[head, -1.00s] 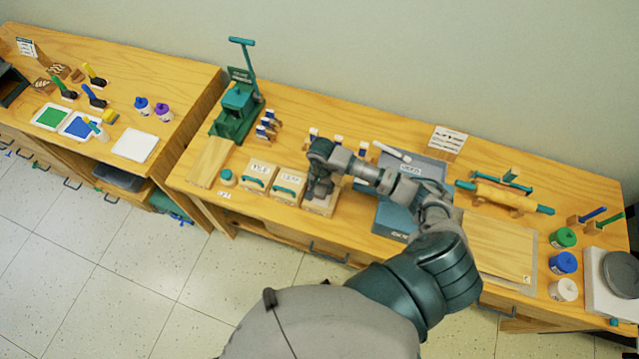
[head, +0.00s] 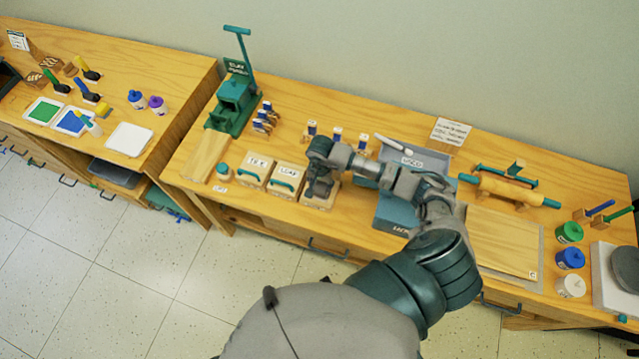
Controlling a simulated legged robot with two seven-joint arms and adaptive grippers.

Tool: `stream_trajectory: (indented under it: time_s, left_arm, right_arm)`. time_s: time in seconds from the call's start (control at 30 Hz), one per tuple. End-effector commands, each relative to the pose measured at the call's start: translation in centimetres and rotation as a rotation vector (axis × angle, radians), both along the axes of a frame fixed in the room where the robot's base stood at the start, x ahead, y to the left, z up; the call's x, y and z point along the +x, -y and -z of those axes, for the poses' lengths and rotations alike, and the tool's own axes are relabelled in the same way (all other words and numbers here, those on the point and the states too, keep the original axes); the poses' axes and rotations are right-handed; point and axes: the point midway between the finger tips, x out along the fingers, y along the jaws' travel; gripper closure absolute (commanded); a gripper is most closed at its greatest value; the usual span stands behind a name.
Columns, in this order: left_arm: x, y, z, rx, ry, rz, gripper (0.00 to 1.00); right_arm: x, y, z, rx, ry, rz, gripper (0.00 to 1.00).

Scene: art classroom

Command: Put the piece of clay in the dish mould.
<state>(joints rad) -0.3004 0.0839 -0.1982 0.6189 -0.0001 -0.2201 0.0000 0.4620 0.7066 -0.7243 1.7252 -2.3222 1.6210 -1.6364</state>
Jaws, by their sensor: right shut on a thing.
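My right gripper (head: 318,192) points down at a pale wooden mould block (head: 331,200), the third in a row at the bench front. Its fingers are shut low over the block, on something hidden beneath them. The block's label and top are mostly covered, so I cannot read which mould it is. To its left stand two similar moulds with teal handles: one labelled LEAF (head: 288,172) and one whose label looks like TILE (head: 258,165). I cannot make out the piece of clay. My left gripper is not in view.
A blue-grey bin (head: 392,212) sits right of the gripper, partly behind my arm. A green press (head: 232,108) stands back left. A rolling pin (head: 507,190), a wooden board (head: 500,240) and several jars (head: 570,257) are on the right. Stamps (head: 311,129) stand behind the moulds.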

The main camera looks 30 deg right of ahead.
Motion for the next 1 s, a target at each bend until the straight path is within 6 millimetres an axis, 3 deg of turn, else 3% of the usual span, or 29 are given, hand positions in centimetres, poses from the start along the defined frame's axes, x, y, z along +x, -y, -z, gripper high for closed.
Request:
stream_trajectory:
  time_s: [0.47,0.5,0.6,1.0]
  left_arm:
    - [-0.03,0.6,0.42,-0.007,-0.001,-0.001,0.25]
    - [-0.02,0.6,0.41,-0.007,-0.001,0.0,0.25]
    - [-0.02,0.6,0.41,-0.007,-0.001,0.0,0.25]
    - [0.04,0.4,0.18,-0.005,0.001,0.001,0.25]
  right_arm:
    - [-0.07,0.21,-0.08,-0.002,0.001,0.0,0.88]
    - [-0.06,0.21,-0.09,-0.002,0.001,0.0,0.39]
    - [-0.07,0.21,-0.07,-0.002,0.001,0.0,0.17]
    - [-0.06,0.37,-0.35,-0.001,0.001,0.0,0.17]
